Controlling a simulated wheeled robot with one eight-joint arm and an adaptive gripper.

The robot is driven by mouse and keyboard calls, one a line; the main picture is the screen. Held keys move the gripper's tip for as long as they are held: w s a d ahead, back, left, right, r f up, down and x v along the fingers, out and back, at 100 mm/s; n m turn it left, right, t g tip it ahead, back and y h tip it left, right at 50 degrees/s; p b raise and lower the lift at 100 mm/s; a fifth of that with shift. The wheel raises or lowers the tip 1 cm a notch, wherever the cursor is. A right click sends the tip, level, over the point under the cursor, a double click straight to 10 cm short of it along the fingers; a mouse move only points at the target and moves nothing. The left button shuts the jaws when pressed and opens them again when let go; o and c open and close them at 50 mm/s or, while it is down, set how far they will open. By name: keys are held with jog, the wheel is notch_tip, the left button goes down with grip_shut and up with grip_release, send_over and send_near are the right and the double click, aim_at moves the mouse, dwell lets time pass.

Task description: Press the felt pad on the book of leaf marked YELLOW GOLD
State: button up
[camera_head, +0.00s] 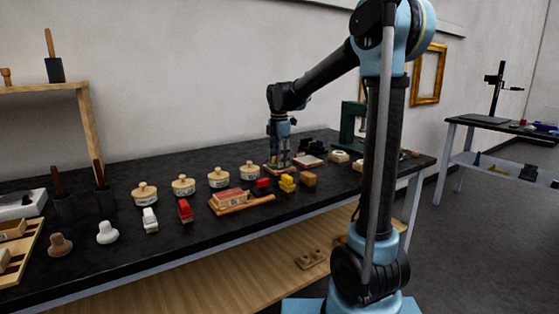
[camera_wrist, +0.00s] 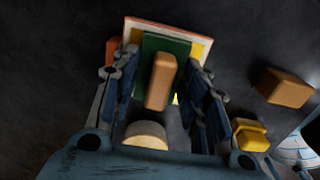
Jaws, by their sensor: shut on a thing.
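In the wrist view, my gripper (camera_wrist: 164,75) is shut around a tan wooden handle (camera_wrist: 161,82) on a green pad, which I take as the felt pad (camera_wrist: 151,47). The pad lies over a book with a yellow face and pale border (camera_wrist: 205,48); the pad hides most of it. I cannot tell whether pad and book touch, and no marking is legible. In the head view, my gripper (camera_head: 279,158) is low over the dark table, with a tan edge (camera_head: 269,169) of the book under it. The pad is mostly hidden there.
A green press (camera_head: 352,125) stands behind.

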dwell(0.4)
jog(key=shift+r, duration=3.5)
